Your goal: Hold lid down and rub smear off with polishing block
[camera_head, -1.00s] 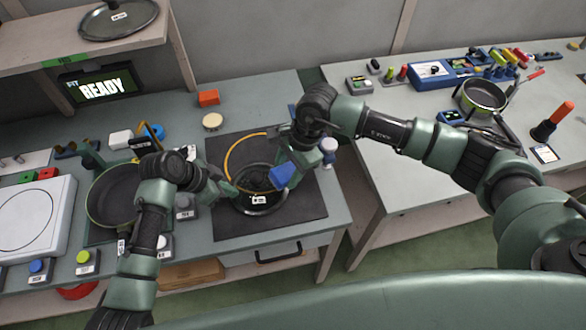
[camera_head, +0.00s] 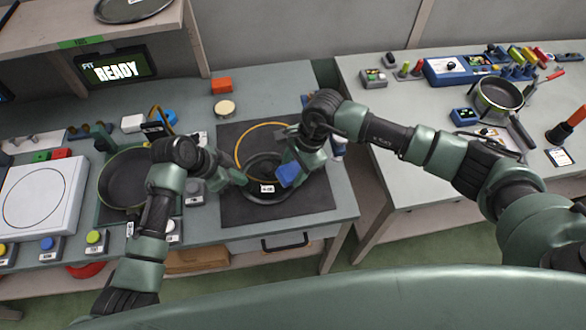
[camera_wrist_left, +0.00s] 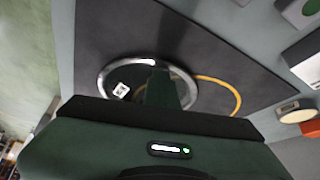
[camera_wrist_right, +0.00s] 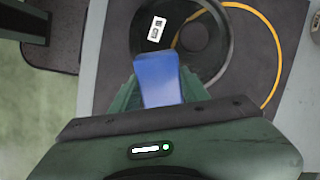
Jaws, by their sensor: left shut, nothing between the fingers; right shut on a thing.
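The round dark lid (camera_head: 262,192) lies on the black mat with a white label near its front edge. It also shows in the left wrist view (camera_wrist_left: 110,76) and the right wrist view (camera_wrist_right: 226,62). My left gripper (camera_head: 243,181) is shut and empty, its fingertips over the left part of the lid; contact cannot be told. My right gripper (camera_head: 287,167) is shut on the blue polishing block (camera_head: 289,175), over the right side of the lid. The block shows clearly in the right wrist view (camera_wrist_right: 158,80). I cannot make out a smear.
A yellow-orange ring (camera_head: 241,143) lies around the back of the lid on the black mat (camera_head: 230,210). A dark pan (camera_head: 118,185) stands to the left. A tan round pad (camera_head: 225,107) and an orange block (camera_head: 221,86) lie behind. The mat's front is clear.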

